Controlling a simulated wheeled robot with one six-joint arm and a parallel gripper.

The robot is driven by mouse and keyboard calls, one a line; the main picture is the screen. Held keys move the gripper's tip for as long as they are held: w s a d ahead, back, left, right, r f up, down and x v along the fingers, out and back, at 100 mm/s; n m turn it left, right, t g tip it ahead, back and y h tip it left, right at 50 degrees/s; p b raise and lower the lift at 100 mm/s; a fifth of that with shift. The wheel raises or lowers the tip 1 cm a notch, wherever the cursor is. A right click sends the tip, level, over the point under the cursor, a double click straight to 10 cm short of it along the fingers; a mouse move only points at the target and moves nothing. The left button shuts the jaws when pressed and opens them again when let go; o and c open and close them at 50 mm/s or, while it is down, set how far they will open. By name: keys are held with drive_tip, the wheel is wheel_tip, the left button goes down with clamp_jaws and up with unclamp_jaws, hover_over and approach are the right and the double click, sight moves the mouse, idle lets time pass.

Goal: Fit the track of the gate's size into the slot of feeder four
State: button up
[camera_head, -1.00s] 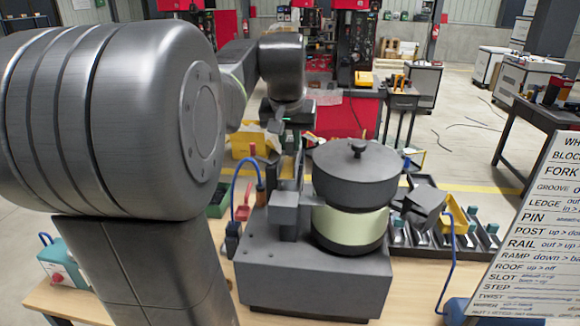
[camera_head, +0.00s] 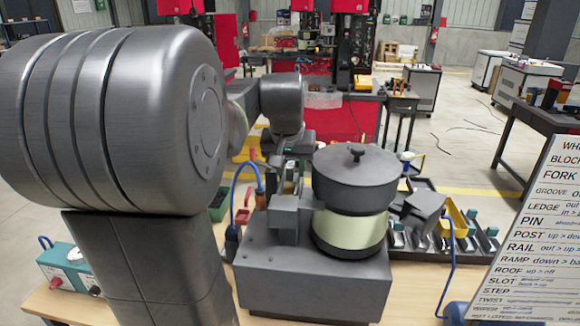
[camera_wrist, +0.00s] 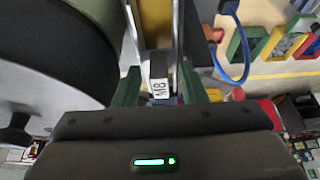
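The feeder, with its dark round bowl (camera_head: 355,178) and pale green band on a grey base (camera_head: 310,283), stands on the table in the head view. My gripper (camera_wrist: 160,90) shows two green fingers in the wrist view, apart from each other. Between them is a small piece with a white label (camera_wrist: 158,88) that seems to read M8. Metal rails with a brown-yellow strip (camera_wrist: 155,22) run up from it beside the bowl. The fingers appear to stand beside the piece, with contact not visible. In the head view my gripper is largely hidden beside the bowl. The slot cannot be made out.
A black tray (camera_head: 446,252) with several small parts and a yellow piece lies right of the feeder. A blue cable (camera_head: 449,270) loops beside it. A word sign (camera_head: 540,235) stands at the right. A teal-and-white box (camera_head: 68,268) sits at the left.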

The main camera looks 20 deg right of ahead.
sight(291, 163)
drive_tip(key=shift+r, duration=0.1)
drive_tip(key=shift+r, duration=0.25)
drive_tip(key=v, duration=1.1)
drive_tip(key=shift+s+r, duration=0.15)
drive_tip(key=shift+r, duration=0.1)
drive_tip(key=x, duration=1.2)
drive_tip(key=shift+f, duration=0.2)
drive_tip(key=shift+r, duration=1.9)
